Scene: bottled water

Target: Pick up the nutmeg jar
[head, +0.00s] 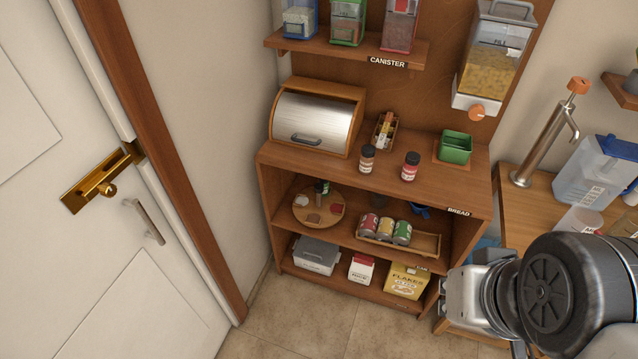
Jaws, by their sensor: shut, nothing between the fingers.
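Two small spice jars with dark lids stand upright on the shelf unit's top. One has brownish contents (367,160); the other is red (410,168), to its right. The labels are too small to read, so I cannot tell which jar is the nutmeg. My arm shows at the lower right, well apart from all these jars. My gripper's fingers are not visible.
A bread box (312,122), a narrow spice rack (385,131) and a green container (455,148) stand around the two jars. A cereal dispenser (490,60) hangs above right. Cans stand in a wooden tray (428,243) below. A door (60,250) is at left; floor is free in front.

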